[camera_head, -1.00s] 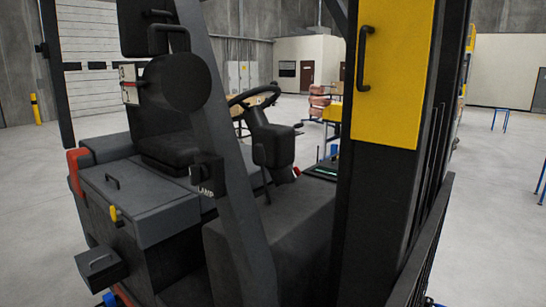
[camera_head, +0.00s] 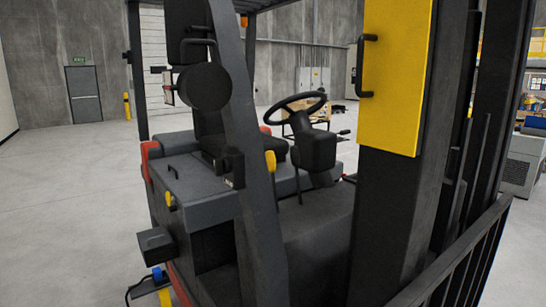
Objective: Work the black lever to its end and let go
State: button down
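A dark forklift fills the middle of the head view. A small black fitting (camera_head: 234,167) with a pale label sits by its slanted front pillar, and I cannot tell whether it is the task's black lever. A thin dark rod with a knobbed end (camera_head: 343,133) shows to the right of the steering wheel (camera_head: 296,109); it too may be a lever. A black bar handle (camera_head: 364,67) is fixed upright on the yellow panel (camera_head: 405,75). My gripper is not in view.
The forklift's mast (camera_head: 391,210) and slatted guard (camera_head: 455,262) stand close on the right. A black box (camera_head: 156,245) juts out at lower left. Open grey floor (camera_head: 65,210) lies to the left, with a grey door (camera_head: 85,97) and a yellow post (camera_head: 127,106) beyond.

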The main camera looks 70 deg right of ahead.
aim_at(295, 155)
jog(key=i, duration=0.85)
jog(key=z, duration=0.05)
